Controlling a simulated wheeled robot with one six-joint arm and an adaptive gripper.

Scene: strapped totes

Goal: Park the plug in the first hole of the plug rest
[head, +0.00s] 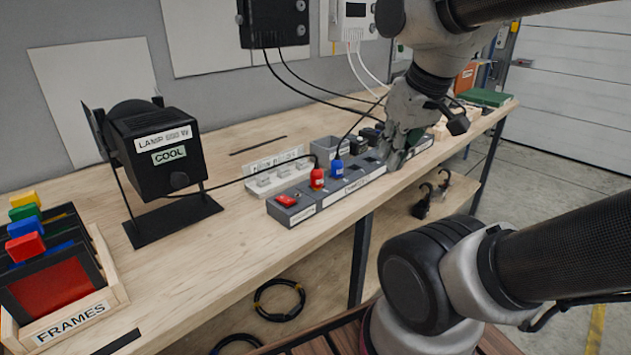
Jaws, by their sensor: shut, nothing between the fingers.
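A grey socket strip (357,187) runs along the front edge of the bench. A red plug (317,179) and a blue plug (337,168) stand upright in it, with dark cords. Which one the task means cannot be told. A pale low block (262,187) with a row of openings and a small label behind it lies just behind the strip's left end; it looks like the plug rest. No plug is seen in it. My gripper (394,163) is shut and empty, pointing down at the strip's right part, right of the blue plug. It hides that part of the strip.
A black lamp (160,150) stands on the bench at left, with a cord toward the strip. A frames rack (70,320) is at front left. Dark plugs or adapters (370,135) and a grey box (326,150) sit behind the strip. Cords hang from wall boxes (273,22).

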